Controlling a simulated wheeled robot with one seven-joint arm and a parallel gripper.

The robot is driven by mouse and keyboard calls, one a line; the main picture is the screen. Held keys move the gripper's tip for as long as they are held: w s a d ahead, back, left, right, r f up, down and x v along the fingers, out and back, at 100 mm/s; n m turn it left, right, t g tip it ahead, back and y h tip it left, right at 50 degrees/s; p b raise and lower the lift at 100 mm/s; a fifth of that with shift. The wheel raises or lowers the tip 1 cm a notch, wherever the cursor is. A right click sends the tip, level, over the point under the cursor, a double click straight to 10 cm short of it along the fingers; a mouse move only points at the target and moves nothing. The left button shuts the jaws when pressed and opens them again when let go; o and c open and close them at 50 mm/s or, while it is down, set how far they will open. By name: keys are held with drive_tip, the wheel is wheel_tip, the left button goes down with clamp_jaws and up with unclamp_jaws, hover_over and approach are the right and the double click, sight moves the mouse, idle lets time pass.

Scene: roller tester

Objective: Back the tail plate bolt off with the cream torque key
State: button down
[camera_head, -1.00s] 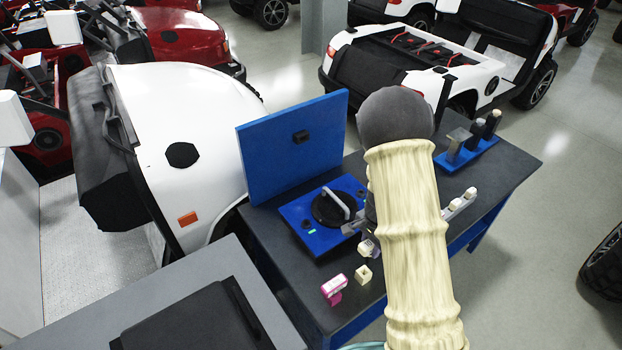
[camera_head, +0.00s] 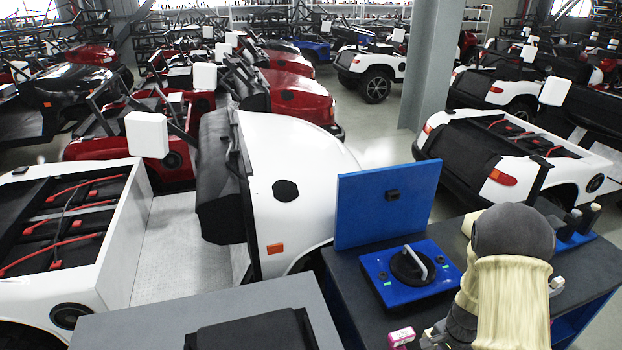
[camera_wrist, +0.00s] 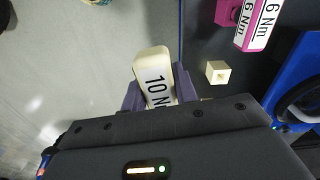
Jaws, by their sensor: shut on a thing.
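The cream torque key (camera_wrist: 154,75), marked "10 N" with the rest of its label hidden, is between the purple fingers of my gripper (camera_wrist: 157,92) in the wrist view. My gripper is shut on it. In the head view my gripper is mostly hidden by my arm at the lower right. I cannot pick out the tail plate bolt in either view. The blue tester unit (camera_head: 375,272) has a black disc with a grey handle (camera_head: 416,262) on it. It also shows at the right edge of the wrist view (camera_wrist: 285,75).
A pink and white key (camera_wrist: 258,22) marked "6 Nm" and a small cream block (camera_wrist: 217,72) are near my gripper. A blue upright panel (camera_head: 360,213) stands behind the tester. Black holders (camera_head: 588,218) are at the bench's right. A white vehicle body (camera_head: 300,150) is left.

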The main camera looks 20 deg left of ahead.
drive_tip(key=s+f+n, duration=0.2)
drive_tip(key=f+n, duration=0.2)
drive_tip(key=f, duration=0.5)
drive_tip(key=s+a+f+n, duration=0.1)
drive_tip(key=f+n, duration=0.4)
drive_tip(key=f, duration=0.5)
drive_tip(key=shift+s+a, duration=0.2)
drive_tip(key=shift+s, duration=0.55)
